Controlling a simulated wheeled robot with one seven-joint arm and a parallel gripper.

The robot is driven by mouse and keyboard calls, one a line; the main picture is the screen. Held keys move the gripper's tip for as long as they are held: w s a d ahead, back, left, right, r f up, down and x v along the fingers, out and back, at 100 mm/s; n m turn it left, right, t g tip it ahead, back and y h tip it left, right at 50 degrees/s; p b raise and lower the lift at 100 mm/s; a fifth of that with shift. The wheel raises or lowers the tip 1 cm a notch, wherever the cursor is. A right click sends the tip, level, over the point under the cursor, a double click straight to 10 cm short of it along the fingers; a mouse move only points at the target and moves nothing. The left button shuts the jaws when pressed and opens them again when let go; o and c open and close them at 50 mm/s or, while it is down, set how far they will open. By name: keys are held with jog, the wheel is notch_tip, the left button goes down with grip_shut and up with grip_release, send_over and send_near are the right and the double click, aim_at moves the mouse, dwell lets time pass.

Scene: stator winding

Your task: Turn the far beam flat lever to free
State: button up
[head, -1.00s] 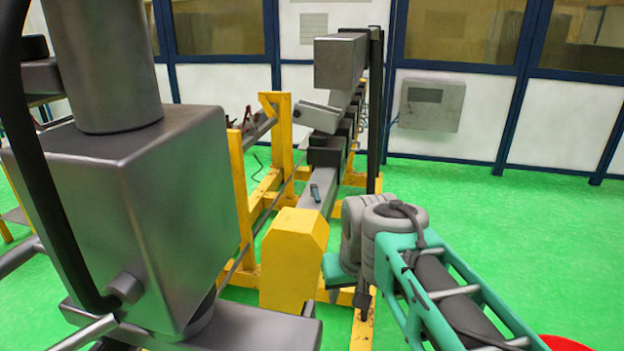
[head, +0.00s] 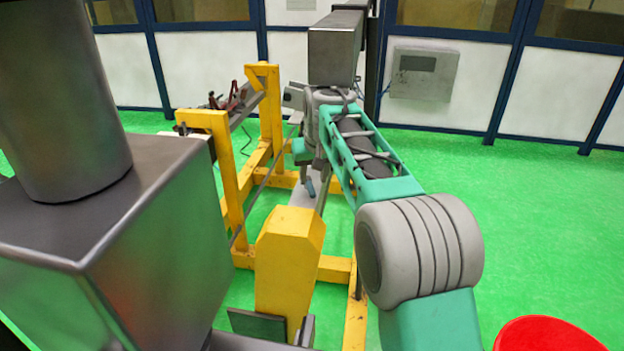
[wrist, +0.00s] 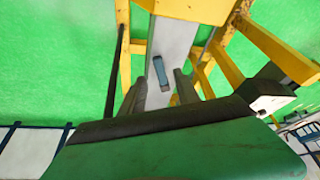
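The far beam (head: 322,192) is a grey flat bar running away between yellow frames, and it also shows in the wrist view (wrist: 178,35). A small blue-grey lever (wrist: 159,72) lies along its top, with a reddish spot near its lower end. In the head view the lever (head: 310,187) shows just below my wrist. My gripper (wrist: 160,80) is open, with a dark finger on either side of the lever's line. The lever looks apart from both fingers; the height between them is hard to tell. In the head view my wrist mostly hides the fingers.
A yellow block (head: 288,255) stands at the near end of the beam. Yellow frame posts (head: 223,165) rise at left. A large grey metal housing (head: 120,250) fills the near left. A grey box (head: 336,50) stands beyond my wrist.

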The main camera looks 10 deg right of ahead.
aim_at(312, 190)
jog(key=x, duration=0.5)
jog(key=shift+s, duration=0.1)
grip_shut()
dwell(1.2)
